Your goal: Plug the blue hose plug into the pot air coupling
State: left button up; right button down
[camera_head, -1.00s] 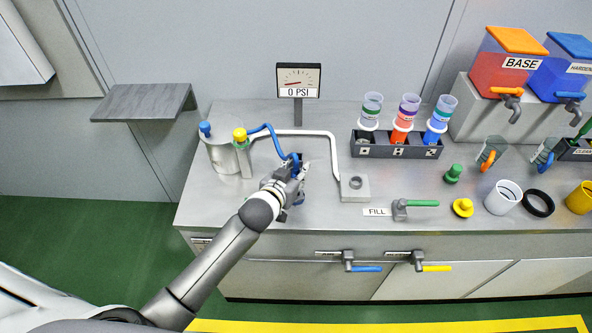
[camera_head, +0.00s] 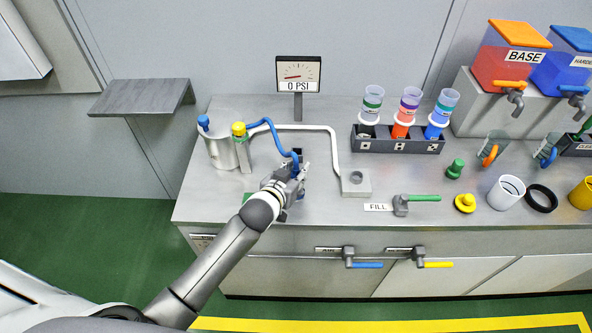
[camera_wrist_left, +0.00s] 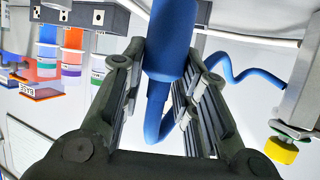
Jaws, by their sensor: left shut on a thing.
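My left gripper (camera_head: 298,178) is shut on the blue hose plug, above the left part of the steel bench. In the left wrist view the thick blue plug (camera_wrist_left: 168,45) sits between the two fingers (camera_wrist_left: 160,80). The blue hose (camera_head: 270,125) runs from the gripper to a post with a yellow cap (camera_head: 239,129); it also shows in the left wrist view (camera_wrist_left: 248,76). A small dark block (camera_head: 297,152) stands just behind the gripper. I cannot tell whether it is the pot air coupling, nor whether the plug touches it. My right gripper is out of view.
A metal pot (camera_head: 219,152) with a blue knob stands left of the post. A white pipe (camera_head: 330,140) runs to a grey block with a hole (camera_head: 355,184), right of the gripper. A gauge reading 0 PSI (camera_head: 298,73) stands behind. A cup rack (camera_head: 398,145) is farther right.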

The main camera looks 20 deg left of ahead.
pick_arm(q)
jog(key=shift+f+b, duration=0.35)
jog(key=shift+f, duration=0.2)
jog(key=o, duration=1.1)
jog(key=shift+o, duration=0.2)
jog(key=v, duration=1.2)
